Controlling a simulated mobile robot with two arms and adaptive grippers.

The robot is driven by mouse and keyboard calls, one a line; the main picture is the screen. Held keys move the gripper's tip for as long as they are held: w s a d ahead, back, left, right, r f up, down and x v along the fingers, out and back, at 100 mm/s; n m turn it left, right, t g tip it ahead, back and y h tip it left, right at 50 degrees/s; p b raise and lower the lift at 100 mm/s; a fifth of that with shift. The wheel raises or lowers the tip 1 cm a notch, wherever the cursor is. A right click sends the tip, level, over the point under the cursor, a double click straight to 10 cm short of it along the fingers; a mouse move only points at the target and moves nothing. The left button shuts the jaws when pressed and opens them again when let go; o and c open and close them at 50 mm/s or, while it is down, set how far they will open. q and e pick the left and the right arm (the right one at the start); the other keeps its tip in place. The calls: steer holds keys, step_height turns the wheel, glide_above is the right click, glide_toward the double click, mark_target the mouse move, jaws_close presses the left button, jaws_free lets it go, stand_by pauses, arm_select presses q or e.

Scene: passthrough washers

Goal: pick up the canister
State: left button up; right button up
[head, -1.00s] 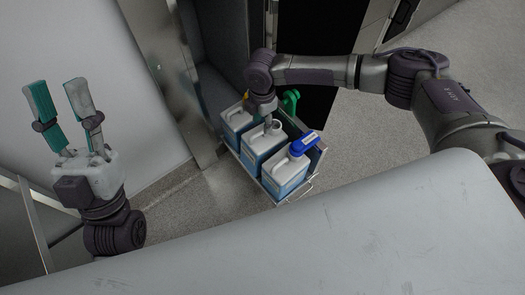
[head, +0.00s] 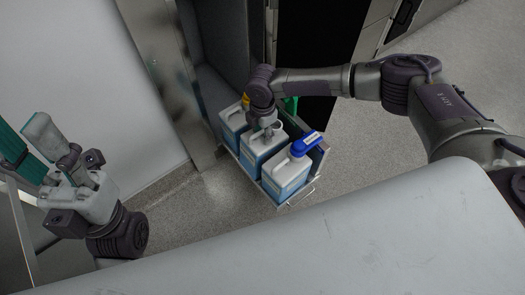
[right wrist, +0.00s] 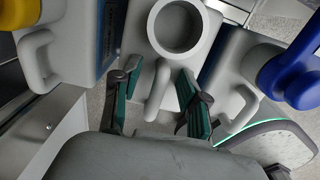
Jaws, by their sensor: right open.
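Three white-and-blue canisters stand in a row in a pulled-out metal drawer. The middle canister (head: 256,145) has an uncapped round neck, which shows in the right wrist view (right wrist: 176,26). My right gripper (right wrist: 158,82) is open, with its teal fingers on either side of the middle canister's upright handle. In the head view, my wrist hides much of the right gripper (head: 267,131). The left canister (head: 232,122) has a yellow cap, and the right canister (head: 285,175) has a blue cap. My left gripper (head: 24,138) is open and empty at the far left.
The drawer (head: 318,160) has a wire handle in front and sits beside a metal cabinet post (head: 168,75). A green object (head: 291,104) shows partly behind my right arm. The neighbouring canisters stand close on both sides. Speckled floor (head: 215,190) is free in front.

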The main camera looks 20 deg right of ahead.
jaws_close()
steer(key=shift+w+r, duration=0.15)
steer(key=shift+r, duration=0.05)
steer(key=shift+r, duration=0.1)
